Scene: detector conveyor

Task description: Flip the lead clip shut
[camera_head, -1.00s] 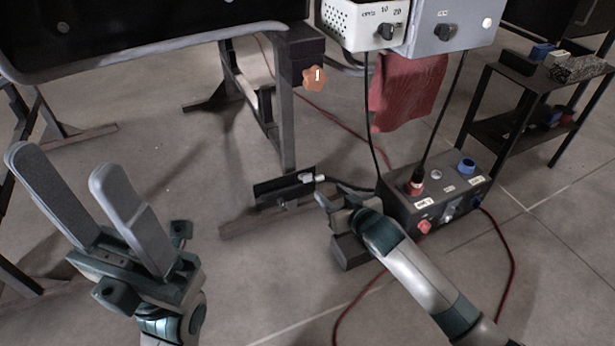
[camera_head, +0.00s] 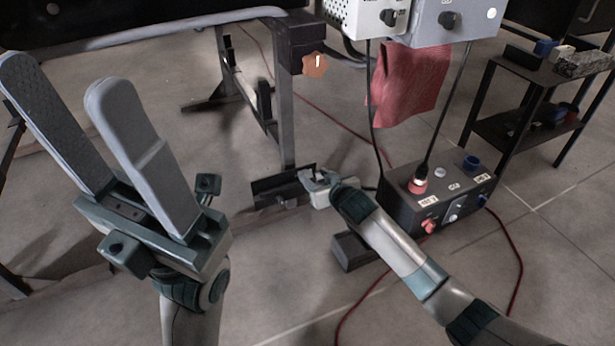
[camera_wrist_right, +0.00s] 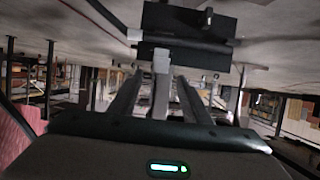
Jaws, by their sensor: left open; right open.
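The clip is small and cannot be told clearly from its mount. A black bracket plate (camera_head: 270,190) stands low by the foot of the dark post in the head view. It also shows at the top of the right wrist view (camera_wrist_right: 185,22), with a small dark upright tab on it. My right gripper (camera_head: 312,180) is at the bracket's right end, open. In the wrist view its fingers (camera_wrist_right: 160,85) point at the bracket, with a light grey bar between them. Whether they touch anything is unclear. My left gripper (camera_head: 85,95) is open and empty at the left, far from the bracket.
A black connector box (camera_head: 440,200) with plugs and cables stands right of the right gripper. A dark post (camera_head: 286,125) with an orange knob (camera_head: 315,65) rises behind the bracket. A red cloth (camera_head: 410,85) hangs behind. Red cables cross the floor.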

